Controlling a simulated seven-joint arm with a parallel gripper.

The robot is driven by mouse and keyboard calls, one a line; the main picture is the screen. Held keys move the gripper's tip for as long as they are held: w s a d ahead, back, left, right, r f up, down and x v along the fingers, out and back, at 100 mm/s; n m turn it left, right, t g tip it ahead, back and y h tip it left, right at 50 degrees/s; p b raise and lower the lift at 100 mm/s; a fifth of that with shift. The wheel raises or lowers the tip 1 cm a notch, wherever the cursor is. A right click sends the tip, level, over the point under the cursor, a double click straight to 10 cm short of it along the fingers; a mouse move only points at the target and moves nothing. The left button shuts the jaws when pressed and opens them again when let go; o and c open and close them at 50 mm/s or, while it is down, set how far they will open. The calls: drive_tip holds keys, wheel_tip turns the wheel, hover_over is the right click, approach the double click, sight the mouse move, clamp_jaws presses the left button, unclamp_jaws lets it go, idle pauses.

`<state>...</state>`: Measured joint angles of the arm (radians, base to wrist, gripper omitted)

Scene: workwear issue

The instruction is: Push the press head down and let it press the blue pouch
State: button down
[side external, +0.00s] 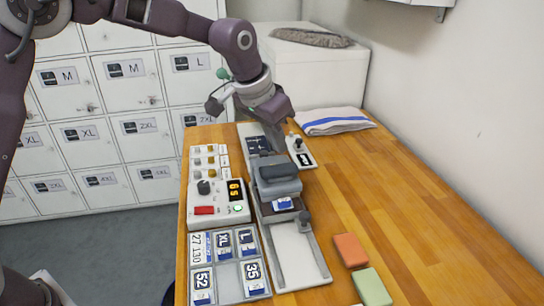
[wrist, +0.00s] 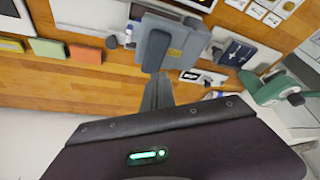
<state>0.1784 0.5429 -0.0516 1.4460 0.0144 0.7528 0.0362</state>
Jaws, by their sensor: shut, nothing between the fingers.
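The press (side external: 300,262) is a long grey stand on the wooden table. Its grey press head (side external: 278,178) sits raised toward the rear, and its grey top also shows in the wrist view (wrist: 178,42). The small blue pouch (side external: 283,203), with a white label, lies below the head's front edge, partly covered from view. My gripper (side external: 279,150) is shut and empty, pointing down just behind and above the head. In the wrist view its closed fingers (wrist: 158,88) end close to the head; I cannot tell whether they touch it.
A control box (side external: 220,203) showing 65, with a lit green button, stands left of the press. A tray (side external: 228,280) of labelled pouches lies in front of it. Orange (side external: 350,250) and green (side external: 371,287) blocks lie at right. A folded towel (side external: 330,121) lies behind. The right tabletop is clear.

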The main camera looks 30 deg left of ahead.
wheel_tip(320, 180, up, 10)
idle(0.8)
drive_tip(key=shift+s, duration=0.1)
drive_tip(key=s+a+r+n, duration=0.15)
drive_tip(key=s+a, duration=0.25)
drive_tip(key=s, duration=0.6)
drive_tip(key=s+a+r, duration=0.2)
drive_tip(key=s+a, duration=0.2)
drive_tip(key=s, duration=0.6)
drive_tip(key=s+a+f, duration=0.1)
drive_tip(key=s+f, duration=0.3)
drive_tip(key=s, duration=0.3)
drive_tip(key=s+a+f+n+t+y, duration=0.1)
drive_tip(key=s+f, duration=0.3)
drive_tip(key=s, duration=0.4)
drive_tip(key=shift+a, duration=0.65)
